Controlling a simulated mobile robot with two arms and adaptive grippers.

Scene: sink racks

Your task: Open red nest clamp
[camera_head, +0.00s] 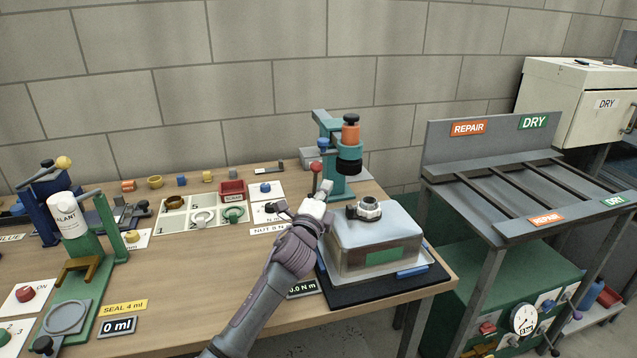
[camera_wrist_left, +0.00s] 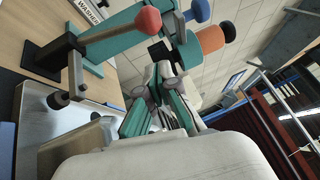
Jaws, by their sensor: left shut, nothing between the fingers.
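The red nest clamp shows as a red knob (camera_head: 316,167) on a short lever, at the left rear corner of the nest with the grey metal housing (camera_head: 345,243). In the left wrist view the red ball knob (camera_wrist_left: 147,20) ends a grey rod that runs from a dark upright pivot. My left gripper (camera_head: 323,190) is shut and empty, just below the knob in the head view. In the wrist view its fingertips (camera_wrist_left: 165,75) are below the knob and apart from it. My right gripper is not in view.
A teal press (camera_head: 331,135) with an orange and black head stands behind the housing. The housing sits on a black mat (camera_head: 385,289) near the table's right edge. Labelled trays and small parts fill the table to the left. A repair/dry rack (camera_head: 470,205) stands right.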

